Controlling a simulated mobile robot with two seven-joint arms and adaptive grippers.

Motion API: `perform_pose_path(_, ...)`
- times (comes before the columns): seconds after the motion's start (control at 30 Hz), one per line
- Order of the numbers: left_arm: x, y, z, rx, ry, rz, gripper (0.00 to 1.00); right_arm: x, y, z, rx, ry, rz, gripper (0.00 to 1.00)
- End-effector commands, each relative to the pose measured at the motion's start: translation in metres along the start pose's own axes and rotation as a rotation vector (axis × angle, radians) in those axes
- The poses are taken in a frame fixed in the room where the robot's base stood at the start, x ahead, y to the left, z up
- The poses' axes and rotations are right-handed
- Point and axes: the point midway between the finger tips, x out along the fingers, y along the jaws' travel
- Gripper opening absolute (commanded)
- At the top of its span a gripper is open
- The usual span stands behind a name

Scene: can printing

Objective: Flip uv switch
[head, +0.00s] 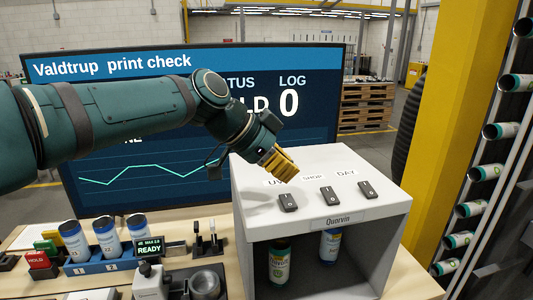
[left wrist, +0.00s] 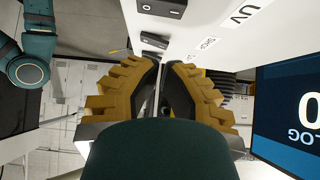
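The UV switch (head: 289,202) is a small dark rocker on the sloping white top of a box (head: 325,219), beside a partly covered "UV" label (head: 274,183). My left gripper (head: 288,170), with yellow ribbed fingers, is above and behind this switch in the head view, apparently clear of it. In the left wrist view the two fingertips (left wrist: 164,64) come together with almost no gap and hold nothing. The UV switch (left wrist: 162,8) and its label (left wrist: 243,12) show at the top there. My right gripper is not seen.
Two similar switches, SHOP (head: 329,195) and DAY (head: 367,190), sit to the right. Cans stand inside the box (head: 279,262). A large screen (head: 90,100) is behind my arm. A blue can rack (head: 95,266) and a READY display (head: 149,248) are at left.

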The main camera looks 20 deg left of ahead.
Motion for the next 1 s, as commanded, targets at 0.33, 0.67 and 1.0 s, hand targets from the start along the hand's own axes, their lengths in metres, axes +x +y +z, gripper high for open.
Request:
perform_pose_path(0.33,0.035,0.0,0.025,-0.001,0.0,0.001,0.0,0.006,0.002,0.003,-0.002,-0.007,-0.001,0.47)
perform_pose_path(0.67,0.038,0.0,0.028,0.001,0.001,0.0,0.0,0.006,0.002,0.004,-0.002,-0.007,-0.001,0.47)
perform_pose_path(1.0,0.045,-0.004,0.035,-0.122,0.0,0.123,0.0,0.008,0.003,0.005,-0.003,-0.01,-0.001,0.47)
